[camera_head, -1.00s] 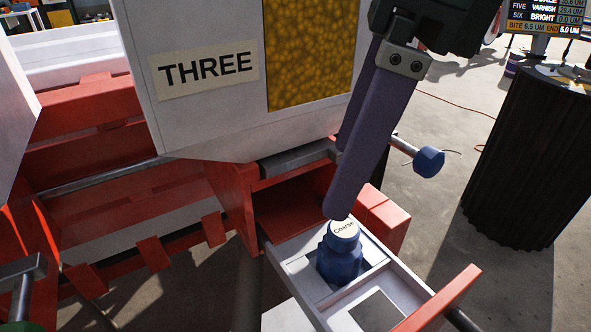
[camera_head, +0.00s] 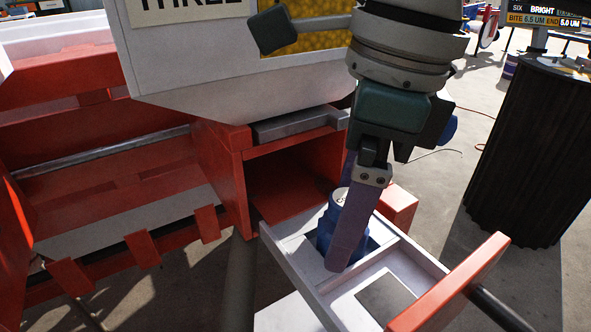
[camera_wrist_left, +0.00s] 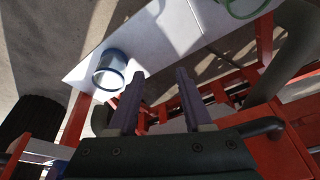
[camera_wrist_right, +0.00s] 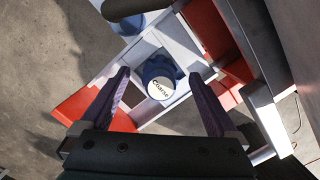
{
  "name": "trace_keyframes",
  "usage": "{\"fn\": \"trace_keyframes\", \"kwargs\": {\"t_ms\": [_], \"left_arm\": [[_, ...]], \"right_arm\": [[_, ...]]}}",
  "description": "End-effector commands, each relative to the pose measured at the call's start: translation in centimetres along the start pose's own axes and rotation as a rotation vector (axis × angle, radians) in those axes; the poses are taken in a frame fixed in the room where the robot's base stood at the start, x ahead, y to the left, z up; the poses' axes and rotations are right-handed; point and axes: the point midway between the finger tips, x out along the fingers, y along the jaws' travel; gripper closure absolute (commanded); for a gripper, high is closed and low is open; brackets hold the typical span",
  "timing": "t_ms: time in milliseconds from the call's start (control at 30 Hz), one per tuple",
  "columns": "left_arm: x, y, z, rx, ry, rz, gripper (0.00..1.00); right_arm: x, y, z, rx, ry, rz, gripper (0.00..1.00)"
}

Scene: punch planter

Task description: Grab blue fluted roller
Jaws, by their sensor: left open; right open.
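The blue fluted roller (camera_head: 326,236) stands upright in a compartment of the pulled-out white drawer (camera_head: 408,262), with a white top cap. In the right wrist view the roller (camera_wrist_right: 160,82) shows its cap, labelled "Coarse", between the two spread fingertips. My right gripper (camera_head: 340,232) is open; in the head view its near finger covers the roller's right side, and the far finger is mostly hidden behind. Whether the fingers touch it cannot be told. My left gripper (camera_wrist_left: 158,90) is open and empty in its wrist view, and outside the head view.
The drawer has a red front (camera_head: 452,283) and slides from a red housing (camera_head: 243,185). A white cabinet labelled THREE (camera_head: 215,70) rises behind. A blue-rimmed glass jar (camera_wrist_left: 109,72) stands near the left fingers. A dark ribbed drum (camera_head: 520,150) stands at the right.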

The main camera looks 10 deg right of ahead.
Motion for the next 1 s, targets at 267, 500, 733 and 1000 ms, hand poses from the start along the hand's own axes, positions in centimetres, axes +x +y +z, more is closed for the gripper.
{"fn": "trace_keyframes", "kwargs": {"t_ms": [267,500,733,1000], "left_arm": [[-0.08,-0.12,0.02,0.005,-0.001,-0.004,0.5],[-0.07,-0.24,0.06,0.009,-0.002,-0.007,0.5],[-0.06,-0.23,0.06,0.009,-0.002,-0.007,0.5],[-0.06,-0.2,0.06,0.008,-0.002,-0.006,0.5]], "right_arm": [[-0.12,0.0,0.04,0.0,-0.001,0.0,0.18],[-0.13,0.0,0.04,0.0,-0.001,0.0,0.45],[-0.14,0.0,0.04,0.0,-0.001,0.0,0.71],[-0.14,0.0,0.04,0.0,-0.001,0.0,1.0]]}}
